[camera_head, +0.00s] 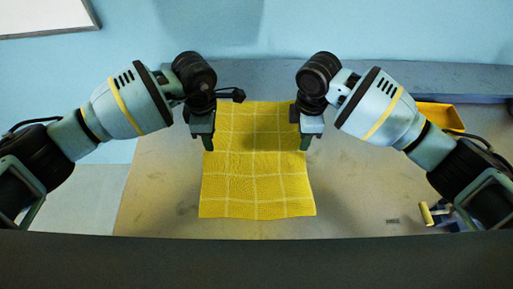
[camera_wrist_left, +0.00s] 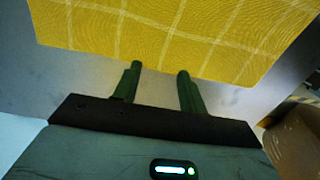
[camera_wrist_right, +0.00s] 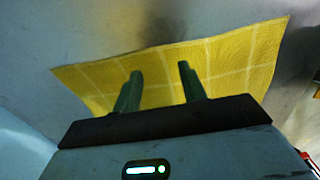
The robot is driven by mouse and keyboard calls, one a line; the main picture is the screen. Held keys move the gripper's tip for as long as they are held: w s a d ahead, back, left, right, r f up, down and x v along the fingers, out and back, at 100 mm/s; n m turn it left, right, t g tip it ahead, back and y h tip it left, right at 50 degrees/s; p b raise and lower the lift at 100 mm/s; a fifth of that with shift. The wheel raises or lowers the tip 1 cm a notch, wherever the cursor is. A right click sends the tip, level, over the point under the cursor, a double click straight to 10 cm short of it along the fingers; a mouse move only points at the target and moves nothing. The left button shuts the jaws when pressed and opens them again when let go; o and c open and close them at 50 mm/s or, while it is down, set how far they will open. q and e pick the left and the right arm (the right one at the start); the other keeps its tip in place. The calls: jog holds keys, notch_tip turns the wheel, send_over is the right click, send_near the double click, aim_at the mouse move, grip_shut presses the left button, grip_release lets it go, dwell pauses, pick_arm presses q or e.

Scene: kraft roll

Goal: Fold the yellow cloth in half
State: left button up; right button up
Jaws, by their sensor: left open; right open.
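The yellow cloth (camera_head: 257,185) with a pale grid of lines lies spread on the table, its far half in shade. My left gripper (camera_head: 208,145) is over its left edge in the head view, jaws open and empty. My right gripper (camera_head: 304,145) is over its right edge, also open and empty. In the left wrist view, the cloth (camera_wrist_left: 190,30) lies past the fingertips (camera_wrist_left: 159,70), with its edge close to them. In the right wrist view, the cloth (camera_wrist_right: 235,62) spreads beneath and beyond the open fingers (camera_wrist_right: 160,72). Contact with the cloth cannot be told.
A yellow bin (camera_head: 440,116) stands at the back right, partly behind my right arm. A yellow-handled item (camera_head: 427,213) lies at the right front. A raised ledge (camera_head: 440,80) runs along the back.

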pick_arm(q)
jog(key=shift+f, duration=2.05)
pick_arm(e)
jog(key=shift+f, duration=2.05)
pick_arm(q)
jog(key=shift+s+f, duration=0.1)
jog(key=shift+f, duration=0.25)
pick_arm(e)
jog(key=shift+s+f, duration=0.1)
jog(key=shift+f, duration=0.25)
pick_arm(q)
jog(key=shift+r, duration=0.1)
jog(key=shift+c, duration=1.2)
pick_arm(e)
jog(key=shift+r, duration=0.1)
jog(key=shift+c, duration=1.2)
pick_arm(q)
grip_shut()
pick_arm(e)
grip_shut()
pick_arm(q)
jog(key=shift+s, duration=0.1)
pick_arm(e)
jog(key=shift+s, duration=0.1)
